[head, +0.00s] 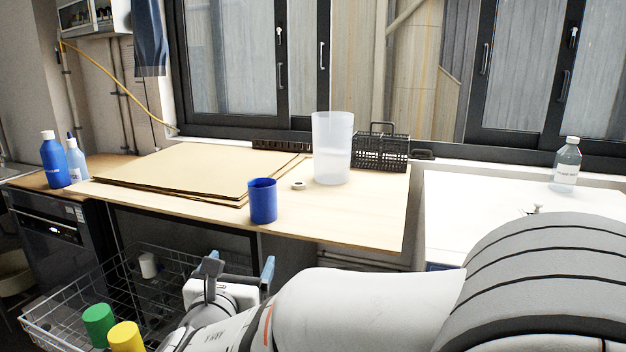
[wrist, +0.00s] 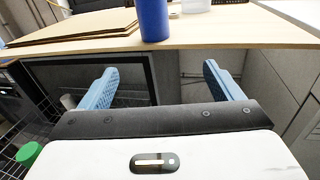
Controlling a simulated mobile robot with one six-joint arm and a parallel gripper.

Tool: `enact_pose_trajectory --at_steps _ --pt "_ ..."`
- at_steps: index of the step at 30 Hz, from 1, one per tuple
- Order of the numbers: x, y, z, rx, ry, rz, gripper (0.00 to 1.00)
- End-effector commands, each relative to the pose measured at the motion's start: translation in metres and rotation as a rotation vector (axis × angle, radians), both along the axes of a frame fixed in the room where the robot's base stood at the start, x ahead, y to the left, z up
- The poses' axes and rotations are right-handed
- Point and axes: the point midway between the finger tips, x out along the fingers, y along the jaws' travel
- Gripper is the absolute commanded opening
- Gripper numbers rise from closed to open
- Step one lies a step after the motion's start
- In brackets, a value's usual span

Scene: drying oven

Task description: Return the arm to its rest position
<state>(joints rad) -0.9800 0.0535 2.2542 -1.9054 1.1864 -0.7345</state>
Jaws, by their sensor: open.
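My gripper (wrist: 162,88) is open and empty, its two blue fingers apart in the wrist view. In the head view my gripper (head: 240,268) is in front of the wooden table's front edge, below the tabletop. My white arm reaches in from the lower right of the head view. A blue cup (head: 263,201) stands upright on the table near its front edge, apart from my gripper. The blue cup also shows in the wrist view (wrist: 154,20), beyond the fingers and above them in the picture.
A wire rack (head: 62,318) at lower left holds a green cup (head: 98,322), a yellow cup (head: 126,337) and a white cup (head: 148,264). On the wooden table (head: 360,225) are cardboard sheets (head: 200,170), a clear beaker (head: 332,150) and a black basket (head: 381,153).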

Motion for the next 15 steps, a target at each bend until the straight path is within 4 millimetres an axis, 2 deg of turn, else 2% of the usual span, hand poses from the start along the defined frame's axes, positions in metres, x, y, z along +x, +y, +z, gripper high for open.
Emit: enact_pose_trajectory --at_steps 1,8,15 --pt "0.005 -0.016 0.006 0.029 0.015 -0.042 0.86" --pt "0.013 -0.088 0.010 0.198 0.102 -0.244 0.86" --pt "-0.002 -0.172 0.014 0.485 0.196 -0.534 0.86"
